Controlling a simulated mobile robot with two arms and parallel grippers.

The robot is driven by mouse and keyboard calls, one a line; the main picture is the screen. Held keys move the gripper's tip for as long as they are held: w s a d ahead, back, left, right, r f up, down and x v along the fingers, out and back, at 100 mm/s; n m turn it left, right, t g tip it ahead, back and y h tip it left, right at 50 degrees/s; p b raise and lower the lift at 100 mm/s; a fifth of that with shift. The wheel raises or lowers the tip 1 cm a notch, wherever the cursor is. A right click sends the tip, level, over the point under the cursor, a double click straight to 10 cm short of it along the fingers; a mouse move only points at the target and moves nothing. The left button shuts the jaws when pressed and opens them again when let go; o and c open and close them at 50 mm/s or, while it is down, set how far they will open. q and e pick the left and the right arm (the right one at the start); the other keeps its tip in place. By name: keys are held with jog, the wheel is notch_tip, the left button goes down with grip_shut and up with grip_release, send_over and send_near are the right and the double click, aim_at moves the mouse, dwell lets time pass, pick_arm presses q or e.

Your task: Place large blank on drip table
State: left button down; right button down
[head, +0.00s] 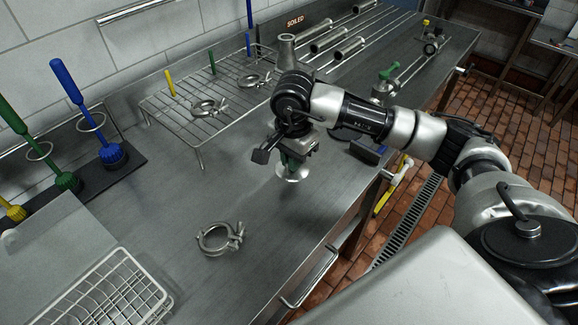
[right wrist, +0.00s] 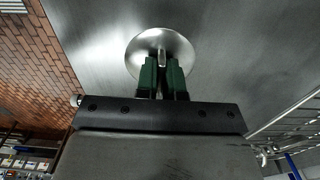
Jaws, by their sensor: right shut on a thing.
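My right gripper (head: 290,160) points down over the steel table (head: 285,215), shut on the large blank (head: 292,174), a round shiny disc. In the right wrist view, the green fingers (right wrist: 162,78) close on a small upright tab at the middle of the blank (right wrist: 185,48). The disc lies about flat, close above or on the steel surface; I cannot tell whether it touches. No label shows which surface is the drip table. My left gripper is not in view.
A wire rack (head: 183,118) with clamps stands behind left. A loose clamp (head: 218,239) lies in front on the table. A white wire basket (head: 110,290) is at the front left. Brushes (head: 108,153) stand at the left. Bare steel surrounds the blank.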

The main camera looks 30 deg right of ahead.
jog(key=shift+w+a+f, duration=0.2)
jog(key=shift+w+f, duration=0.1)
jog(key=shift+f, duration=0.1)
notch_tip(320, 180, down, 3)
jog(key=shift+f+p, duration=0.15)
jog(key=shift+p, duration=0.5)
jog(key=shift+f, duration=0.3)
jog(key=c, duration=1.2)
grip_release()
jog(key=shift+c, duration=0.2)
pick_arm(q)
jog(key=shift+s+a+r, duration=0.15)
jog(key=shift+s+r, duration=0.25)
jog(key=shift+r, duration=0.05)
